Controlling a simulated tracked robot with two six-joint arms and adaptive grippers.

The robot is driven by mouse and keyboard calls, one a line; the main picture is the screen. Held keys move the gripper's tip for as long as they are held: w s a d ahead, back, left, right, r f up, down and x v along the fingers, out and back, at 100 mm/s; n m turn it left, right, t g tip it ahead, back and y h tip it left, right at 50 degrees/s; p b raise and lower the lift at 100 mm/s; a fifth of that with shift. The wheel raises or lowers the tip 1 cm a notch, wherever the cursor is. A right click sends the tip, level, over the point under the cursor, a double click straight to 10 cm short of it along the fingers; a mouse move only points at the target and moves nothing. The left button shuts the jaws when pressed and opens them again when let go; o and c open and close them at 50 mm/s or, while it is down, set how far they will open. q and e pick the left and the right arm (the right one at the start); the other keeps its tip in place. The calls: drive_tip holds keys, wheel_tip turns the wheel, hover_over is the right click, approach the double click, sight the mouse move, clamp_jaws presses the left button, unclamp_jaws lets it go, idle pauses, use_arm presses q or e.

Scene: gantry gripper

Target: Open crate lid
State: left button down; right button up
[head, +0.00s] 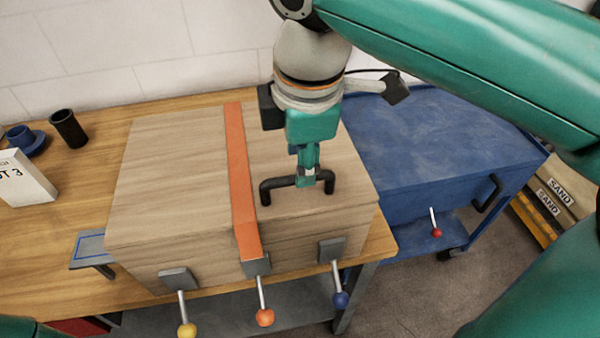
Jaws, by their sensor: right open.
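A wooden crate (170,200) with a closed, flat lid (180,150) sits on the wooden workbench. An orange strap (240,170) runs across the lid and down to a latch at the front edge. A black bar handle (275,185) stands on the lid right of the strap. My right gripper (308,180) points down at the handle, its fingers overlapping the bar in the picture. It is open; whether it touches the bar is unclear. Three levers with yellow (187,330), orange (265,317) and blue (340,299) knobs hang on the crate's front. My left gripper is out of view.
A blue cart (430,150) with a black handle and a red-knobbed lever (436,232) stands to the right. A black cup (69,128), a blue round part (25,140) and a white box (22,180) are on the bench at left. Boxes marked SAND (550,197) are at far right.

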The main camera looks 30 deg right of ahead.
drive_tip(key=shift+w+d+f, duration=0.1)
drive_tip(key=shift+w+f, duration=0.1)
drive_tip(key=shift+f, duration=0.75)
drive_tip(key=shift+w+f, duration=0.15)
drive_tip(key=shift+f, duration=0.75)
clamp_jaws()
